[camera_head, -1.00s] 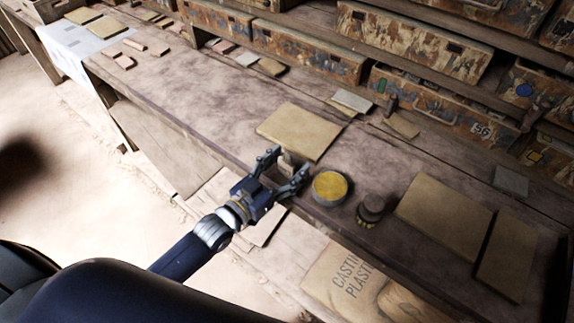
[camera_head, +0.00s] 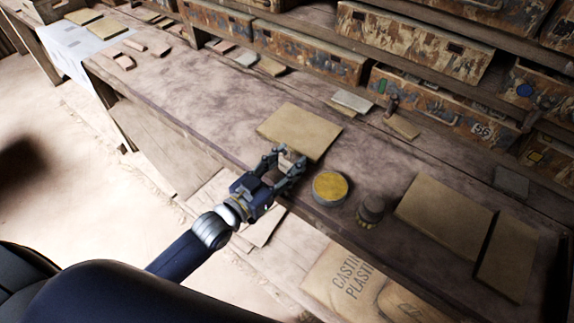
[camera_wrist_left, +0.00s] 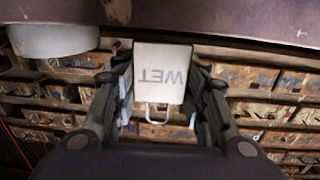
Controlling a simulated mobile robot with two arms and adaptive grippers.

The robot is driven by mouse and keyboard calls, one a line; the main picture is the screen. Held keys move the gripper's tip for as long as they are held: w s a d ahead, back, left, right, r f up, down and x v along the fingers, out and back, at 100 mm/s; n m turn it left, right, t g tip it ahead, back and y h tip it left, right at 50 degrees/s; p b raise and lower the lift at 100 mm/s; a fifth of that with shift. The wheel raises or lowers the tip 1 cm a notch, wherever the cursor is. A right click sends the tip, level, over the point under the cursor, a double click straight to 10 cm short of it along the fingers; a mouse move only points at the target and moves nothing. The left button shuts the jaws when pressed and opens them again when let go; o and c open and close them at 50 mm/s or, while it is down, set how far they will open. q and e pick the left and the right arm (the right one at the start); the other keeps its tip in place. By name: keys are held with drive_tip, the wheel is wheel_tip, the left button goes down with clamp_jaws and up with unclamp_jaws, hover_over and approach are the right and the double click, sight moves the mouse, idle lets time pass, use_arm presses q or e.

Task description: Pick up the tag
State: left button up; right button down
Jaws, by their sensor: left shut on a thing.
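The tag (camera_wrist_left: 160,72) is a pale plate with the word WET, upside down in the left wrist view, and a wire loop at its lower edge there. My left gripper (camera_head: 291,158) is shut on it, with one finger on each side of the plate. In the head view this gripper is at the bench's front edge, left of a round tin with a yellow top (camera_head: 330,187). The tag is hard to make out there between the fingers. I cannot tell whether it touches the bench. My right gripper is not in view.
A tan board (camera_head: 300,130) lies just behind the gripper on the bench (camera_head: 200,110). A dark round tool (camera_head: 371,208) and two more boards (camera_head: 445,215) lie to the right. Rusty drawers (camera_head: 415,40) line the back. The bench to the left is mostly clear.

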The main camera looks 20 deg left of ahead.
use_arm(q)
drive_tip(key=shift+s+r, duration=0.15)
drive_tip(key=shift+r, duration=0.4)
drive_tip(key=shift+s+r, duration=0.15)
drive_tip(key=shift+r, duration=0.4)
drive_tip(key=s+r+b, duration=0.1)
drive_tip(key=s+b, duration=0.2)
drive_tip(key=s, duration=1.2)
drive_tip(key=shift+s+a+r, duration=0.2)
drive_tip(key=shift+a+r, duration=0.1)
